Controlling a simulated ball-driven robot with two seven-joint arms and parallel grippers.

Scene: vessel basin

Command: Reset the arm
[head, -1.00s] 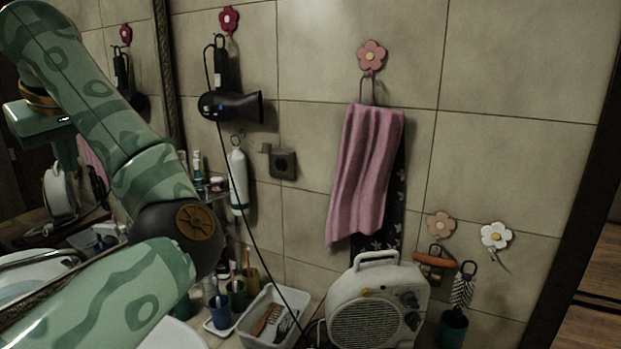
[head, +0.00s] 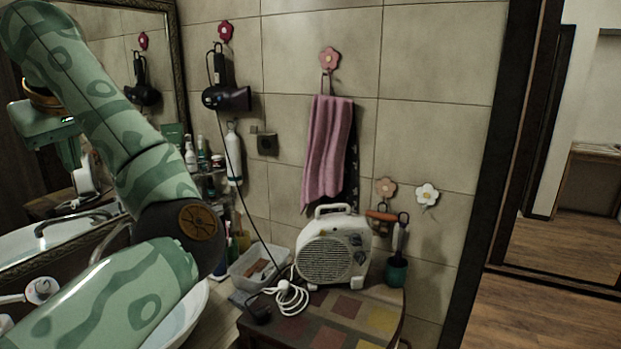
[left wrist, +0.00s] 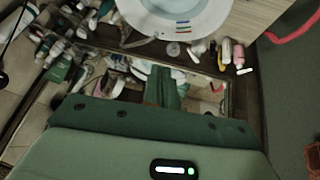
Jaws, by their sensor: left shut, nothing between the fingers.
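My left arm, green with darker patches, fills the left of the head view, bent at a dark elbow joint. My left gripper (head: 68,152) hangs at the left, in front of the mirror. It also shows in the left wrist view (left wrist: 160,88), where its green fingers are together with nothing between them. It is apart from the things around it. My right gripper is in neither view.
A white basin (head: 183,318) is partly behind my arm. A framed mirror (head: 172,60), hair dryer (head: 227,97) and pink towel (head: 326,150) are on the wall. A white heater (head: 333,250) stands on a patchwork-topped table (head: 345,308). Open floor (head: 540,315) lies at right.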

